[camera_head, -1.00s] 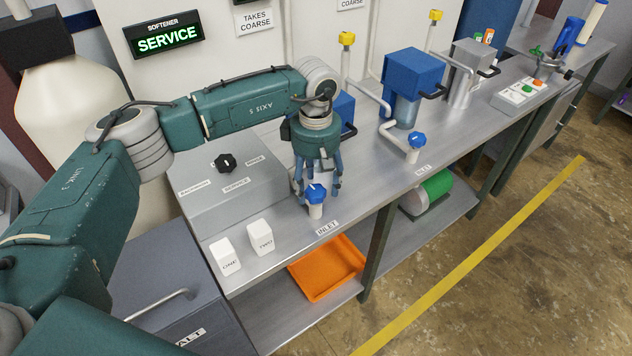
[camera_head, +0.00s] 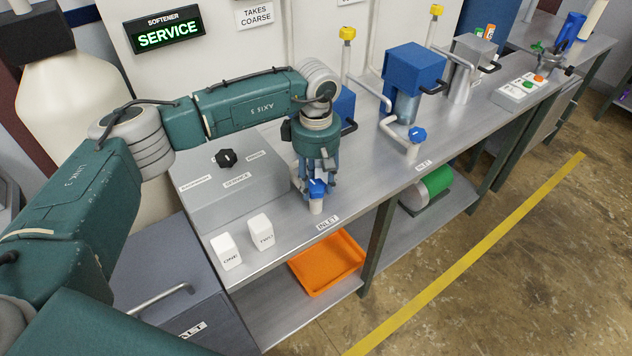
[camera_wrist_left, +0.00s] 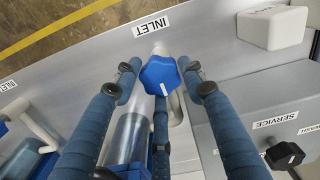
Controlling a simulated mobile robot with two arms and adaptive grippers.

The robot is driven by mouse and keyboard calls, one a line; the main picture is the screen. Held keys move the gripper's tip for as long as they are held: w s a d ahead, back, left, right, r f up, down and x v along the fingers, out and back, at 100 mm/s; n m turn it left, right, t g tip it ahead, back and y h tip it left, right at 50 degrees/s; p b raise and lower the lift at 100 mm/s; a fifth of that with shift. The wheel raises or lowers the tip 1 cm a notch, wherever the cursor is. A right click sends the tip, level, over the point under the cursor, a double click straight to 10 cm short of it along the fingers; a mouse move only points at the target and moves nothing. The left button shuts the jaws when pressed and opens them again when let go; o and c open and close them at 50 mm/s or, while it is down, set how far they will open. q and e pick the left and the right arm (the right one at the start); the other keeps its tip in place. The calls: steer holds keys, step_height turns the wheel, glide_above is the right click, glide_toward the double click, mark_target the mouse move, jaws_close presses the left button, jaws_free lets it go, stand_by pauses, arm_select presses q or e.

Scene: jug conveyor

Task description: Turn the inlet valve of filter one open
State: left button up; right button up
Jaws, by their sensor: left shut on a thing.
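The inlet valve of filter one has a blue lobed knob (camera_head: 317,188) on a white pipe stub, by the INLET label (camera_head: 327,222) at the bench's front edge. In the left wrist view the knob (camera_wrist_left: 160,75) carries a white mark on its lower side. My left gripper (camera_head: 318,184) points down from above with its fingers closed in around the knob; its fingers also show at the knob's sides in the wrist view. Filter one's blue head (camera_head: 343,106) is partly hidden behind my arm; its clear bowl (camera_wrist_left: 128,140) shows in the wrist view. My right gripper is out of view.
White blocks ONE (camera_head: 226,251) and TWO (camera_head: 260,232) stand left of the valve. A grey box with a black selector knob (camera_head: 226,158) is behind them. A second blue filter (camera_head: 413,72) with its own blue inlet knob (camera_head: 417,134) stands to the right.

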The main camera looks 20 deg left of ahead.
arm_select(q)
steer(key=shift+f+n+b, duration=0.1)
steer(key=shift+n+b, duration=0.35)
steer(key=shift+n, duration=0.05)
steer(key=shift+n+b, duration=1)
steer(key=shift+n, duration=0.1)
steer(key=n+b, duration=0.2)
steer(key=shift+n, duration=0.4)
steer(key=n+b, duration=0.1)
steer(key=n, duration=0.1)
steer(key=shift+w+n, duration=0.1)
steer(key=shift+n, duration=0.3)
steer(key=n+b, duration=0.2)
steer(key=n, duration=0.3)
steer(key=shift+b, duration=0.35)
steer(key=n, duration=0.2)
steer(key=shift+r+n+b, duration=0.2)
steer(key=shift+n+b, duration=0.2)
steer(key=shift+n, duration=0.4)
steer(key=shift+r, duration=0.1)
